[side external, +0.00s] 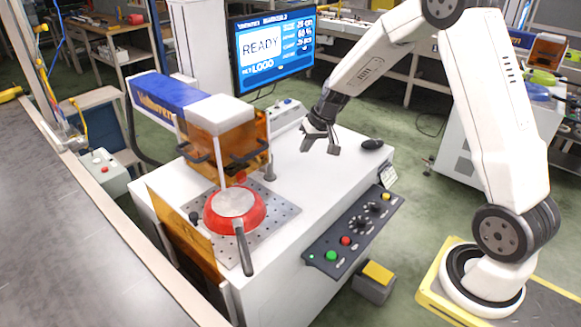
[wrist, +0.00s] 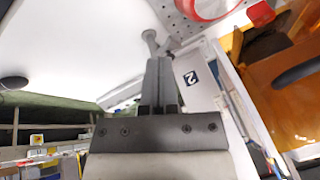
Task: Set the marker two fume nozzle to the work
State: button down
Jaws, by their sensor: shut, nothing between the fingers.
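The fume nozzle looks to be the small grey post with a round top (side external: 269,170). It stands on the white machine top beside the perforated plate, right of the orange-shielded marker head (side external: 230,140). In the wrist view a grey stem with a flared round end (wrist: 150,37) shows just beyond my fingertips; whether they touch it I cannot tell. My gripper (side external: 320,147) is above the machine top, right of the post and apart from it in the side view. In the wrist view my gripper (wrist: 158,62) is shut and empty. The screen (side external: 271,50) reads "READY" and appears to say marker 2.
A red pan (side external: 248,213) lies on the perforated plate (side external: 284,208), its handle over the front edge. A button panel (side external: 355,230) is on the front. A black mouse-like object (side external: 372,144) lies at right. A "2" label (wrist: 191,77) shows in the wrist view. The middle top is clear.

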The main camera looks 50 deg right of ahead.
jog(key=s+a+r+n+g, duration=0.1)
jog(key=s+a, duration=0.4)
jog(key=shift+s+a, duration=0.35)
jog(key=shift+a, duration=0.05)
jog(key=s+a+n+h, duration=0.1)
jog(key=s+a+n, duration=0.1)
jog(key=s+a, duration=0.35)
jog(key=s+a+n, duration=0.1)
jog(key=s+a, duration=0.1)
jog(key=s, duration=0.7)
jog(key=w+d+f+m+t+h, duration=0.1)
jog(key=w+d+f+m+t, duration=0.2)
jog(key=w+m, duration=0.3)
jog(key=w+d+f+m+t+h, duration=0.1)
jog(key=w+d+f+m+t, duration=0.3)
jog(key=w+m, duration=0.3)
jog(key=w+d+f+m+t+h, duration=0.1)
jog(key=w+d+f+m+t, duration=0.3)
jog(key=w, duration=0.5)
jog(key=d+m+t, duration=0.1)
jog(key=m, duration=0.1)
jog(key=shift+w+m, duration=0.3)
jog(key=shift+m, duration=0.1)
jog(key=shift+w+d+f, duration=0.1)
jog(key=shift+w, duration=0.05)
